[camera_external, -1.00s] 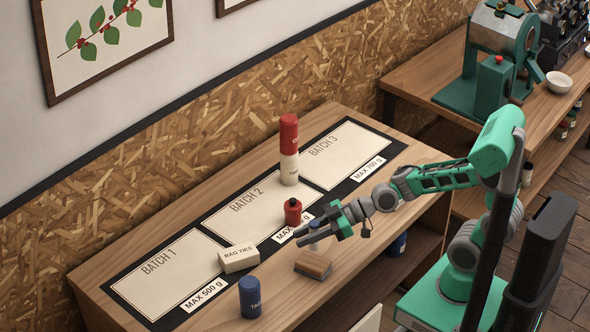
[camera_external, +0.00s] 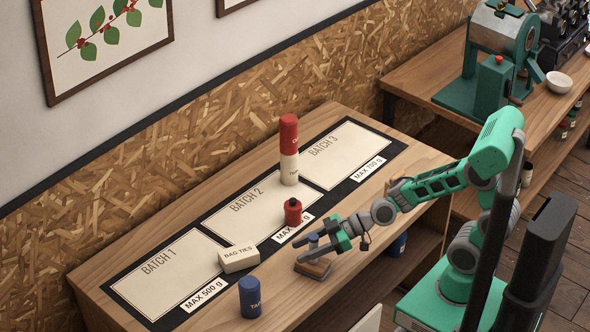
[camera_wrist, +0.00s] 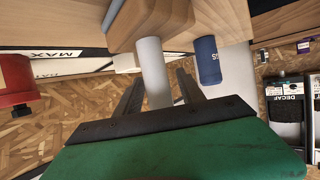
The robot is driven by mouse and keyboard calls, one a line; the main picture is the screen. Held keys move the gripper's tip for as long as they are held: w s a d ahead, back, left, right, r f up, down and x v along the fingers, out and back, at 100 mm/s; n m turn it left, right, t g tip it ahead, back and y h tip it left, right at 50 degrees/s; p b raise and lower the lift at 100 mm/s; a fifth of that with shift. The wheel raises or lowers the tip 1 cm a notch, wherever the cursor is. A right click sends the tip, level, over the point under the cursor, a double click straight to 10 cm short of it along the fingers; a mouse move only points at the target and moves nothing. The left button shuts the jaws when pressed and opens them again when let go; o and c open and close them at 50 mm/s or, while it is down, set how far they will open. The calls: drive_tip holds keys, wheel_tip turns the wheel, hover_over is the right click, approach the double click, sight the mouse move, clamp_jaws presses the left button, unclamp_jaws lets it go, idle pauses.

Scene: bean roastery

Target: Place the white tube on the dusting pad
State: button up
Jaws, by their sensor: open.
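The white tube (camera_wrist: 152,72) is a slim plain cylinder between the two fingers of my gripper in the wrist view. In the external view the tube (camera_external: 313,240) shows small and greyish, partly hidden by my fingers. I take the wooden block (camera_external: 314,267) to be the dusting pad. It lies near the bench's front edge, and the block also shows in the wrist view (camera_wrist: 160,18). The tube's end meets the block in the picture; full contact is not clear. My gripper (camera_external: 325,241) is open, with a finger on each side of the tube.
A red jar (camera_external: 292,213) stands behind the block, and a white can (camera_external: 289,170) carries a red can (camera_external: 289,134). A bag ties box (camera_external: 239,259) and a blue can (camera_external: 250,298) stand left. The Batch 1 panel (camera_external: 165,272) is mostly clear.

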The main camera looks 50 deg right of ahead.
drive_tip(key=shift+r, duration=0.1)
drive_tip(key=shift+d+r, duration=0.15)
drive_tip(key=shift+d, duration=0.05)
drive_tip(key=v, duration=1.2)
drive_tip(key=f+h, duration=0.1)
drive_tip(key=d+f+m+g+h, duration=0.1)
drive_tip(key=f, duration=0.1)
drive_tip(key=d+f, duration=0.1)
drive_tip(key=shift+d+f+h, duration=0.2)
drive_tip(key=shift+h, duration=0.2)
drive_tip(key=d+f+m+h, duration=0.1)
drive_tip(key=d+f+g+h, duration=0.1)
drive_tip(key=d, duration=0.1)
drive_tip(key=d+m+h, duration=0.1)
drive_tip(key=shift+s+d+f+m+g, duration=0.2)
drive_tip(key=shift+f+m+g, duration=0.1)
drive_tip(key=shift+f, duration=0.1)
drive_tip(key=d+m, duration=0.1)
drive_tip(key=d+h, duration=0.1)
drive_tip(key=d, duration=0.1)
drive_tip(key=s+d+f+m+h, duration=0.1)
drive_tip(key=shift+d+m+g, duration=0.2)
drive_tip(key=shift+m+g, duration=0.1)
drive_tip(key=shift+g, duration=0.1)
drive_tip(key=s+d+m+g+h, duration=0.1)
drive_tip(key=s+d+m+h, duration=0.2)
drive_tip(key=d, duration=0.3)
drive_tip(key=shift+r+m+g, duration=0.4)
drive_tip(key=shift+r+m, duration=0.05)
drive_tip(key=shift+m, duration=0.35)
